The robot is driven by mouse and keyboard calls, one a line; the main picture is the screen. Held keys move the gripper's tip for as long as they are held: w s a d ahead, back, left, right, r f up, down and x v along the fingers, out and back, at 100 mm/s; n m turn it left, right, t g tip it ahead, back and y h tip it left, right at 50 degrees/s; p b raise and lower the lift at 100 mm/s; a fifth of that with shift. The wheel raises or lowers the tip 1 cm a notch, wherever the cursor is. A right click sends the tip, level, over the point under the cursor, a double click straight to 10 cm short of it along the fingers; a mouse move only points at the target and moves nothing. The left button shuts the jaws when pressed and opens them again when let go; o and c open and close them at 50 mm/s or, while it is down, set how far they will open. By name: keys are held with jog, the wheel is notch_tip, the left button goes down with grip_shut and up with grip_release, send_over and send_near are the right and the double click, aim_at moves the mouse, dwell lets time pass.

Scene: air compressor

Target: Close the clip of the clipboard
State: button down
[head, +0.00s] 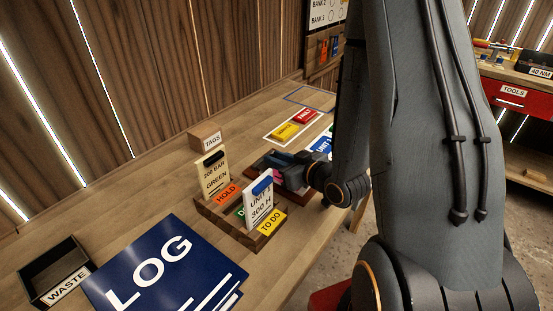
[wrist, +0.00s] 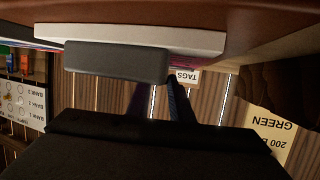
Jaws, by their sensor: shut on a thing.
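The clipboard is a reddish-brown board (head: 308,197) lying on the bench behind the card rack, mostly hidden by my gripper and arm. In the wrist view its brown board (wrist: 230,14) runs across the top, with a pale paper edge (wrist: 200,38) next to it. A dark grey bar, which looks like the clip (wrist: 115,62), lies across the paper edge. My gripper (head: 280,163) is low at the clipboard and shut on what appears to be the clip. The exact contact of the fingers is dark and partly hidden. A bit of pink shows beside the gripper.
A wooden rack (head: 212,212) with upright cards stands close in front of my gripper. A TAGS block (head: 206,137), a blue LOG binder (head: 160,265) and a WASTE bin (head: 50,270) are on the bench. Yellow (head: 288,132) and red (head: 308,117) blocks lie farther back.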

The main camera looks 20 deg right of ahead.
jog(key=c, duration=1.6)
grip_release()
jog(key=p+v, duration=0.5)
jog(key=shift+s+d+r+p, duration=0.15)
jog(key=shift+s+p, duration=0.1)
jog(key=shift+p, duration=0.1)
jog(key=shift+p+v, duration=0.95)
jog(key=shift+v, duration=0.2)
jog(key=shift+s, duration=0.1)
